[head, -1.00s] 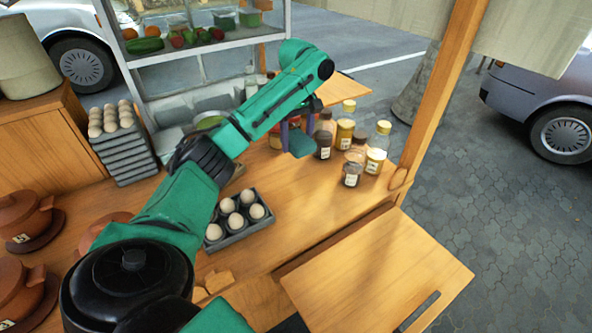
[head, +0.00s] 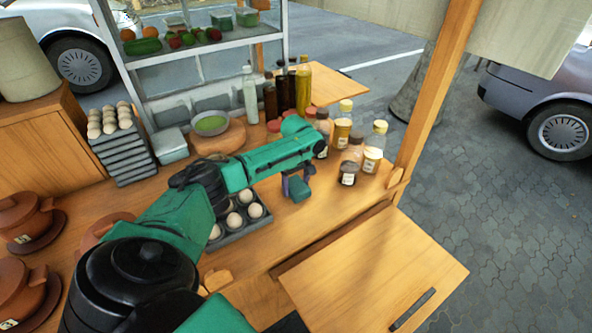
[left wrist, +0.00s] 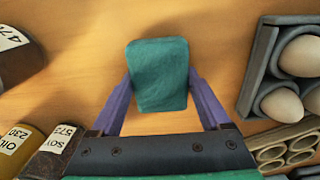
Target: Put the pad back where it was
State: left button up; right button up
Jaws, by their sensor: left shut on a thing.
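The pad is a small teal block (left wrist: 159,75), and it shows in the left wrist view between purple fingers. My left gripper (left wrist: 160,92) is shut on it and holds it over the wooden counter (left wrist: 80,60). In the head view the pad (head: 299,189) hangs below the wrist, right of the egg tray and in front of the jars. I cannot tell whether its underside touches the counter. My right gripper is not in view.
A grey egg tray (head: 262,219) lies partly under my arm. Several labelled jars (head: 348,172) stand to the right, near a wooden post (head: 430,100). Clay pots (head: 20,220) line the left. Bare counter lies front right of the pad.

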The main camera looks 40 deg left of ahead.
aim_at(296, 185)
pick_arm(q)
jog(key=o, duration=1.1)
jog(key=shift+o, duration=0.3)
jog(key=shift+d, duration=0.1)
notch_tip(296, 185, up, 12)
jog(key=shift+b, duration=0.4)
jog(key=shift+r, duration=0.1)
